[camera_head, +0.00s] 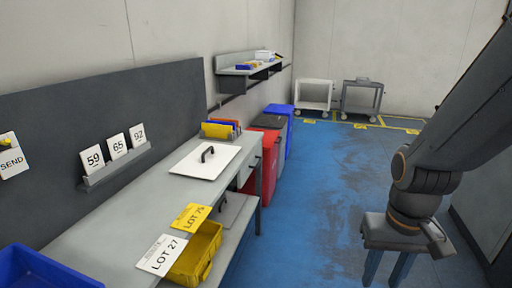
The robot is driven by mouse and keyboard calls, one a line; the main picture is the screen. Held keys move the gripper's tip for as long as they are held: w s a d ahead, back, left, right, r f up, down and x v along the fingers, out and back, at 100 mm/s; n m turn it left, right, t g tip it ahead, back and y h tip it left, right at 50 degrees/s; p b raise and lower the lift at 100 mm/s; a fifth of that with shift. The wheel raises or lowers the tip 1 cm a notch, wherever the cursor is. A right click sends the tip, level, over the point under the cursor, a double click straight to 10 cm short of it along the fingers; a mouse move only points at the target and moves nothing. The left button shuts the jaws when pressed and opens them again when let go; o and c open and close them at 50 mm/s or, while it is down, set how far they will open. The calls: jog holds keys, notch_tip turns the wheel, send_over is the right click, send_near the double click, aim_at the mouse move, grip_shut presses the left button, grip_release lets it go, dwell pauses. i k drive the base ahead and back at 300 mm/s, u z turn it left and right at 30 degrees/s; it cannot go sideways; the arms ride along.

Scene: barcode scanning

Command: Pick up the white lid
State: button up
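The white lid (190,168) is a flat, square white panel with a black arched handle (207,153) near its middle. It lies flat on the far part of the grey workbench (125,215). My gripper (387,272) points down at the lower right, over the blue floor and well to the right of the bench and the lid. Its two blue fingers stand apart with nothing seen between them. The fingertips run close to the bottom edge of the picture.
A yellow bin (198,254) with LOT 75 and LOT 27 cards is at the bench's front edge. A blue bin (40,268) is at lower left. Colored folders (220,129) stand behind the lid. Red, grey and blue waste bins (271,140) stand beyond the bench. The floor between is clear.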

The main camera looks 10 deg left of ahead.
aim_at(207, 161)
jog(key=z, duration=0.25)
jog(key=i, duration=1.55)
jog(key=u, duration=0.5)
jog(key=i, duration=1)
jog(key=u, duration=1.4)
jog(key=i, duration=0.6)
jog(key=u, duration=0.55)
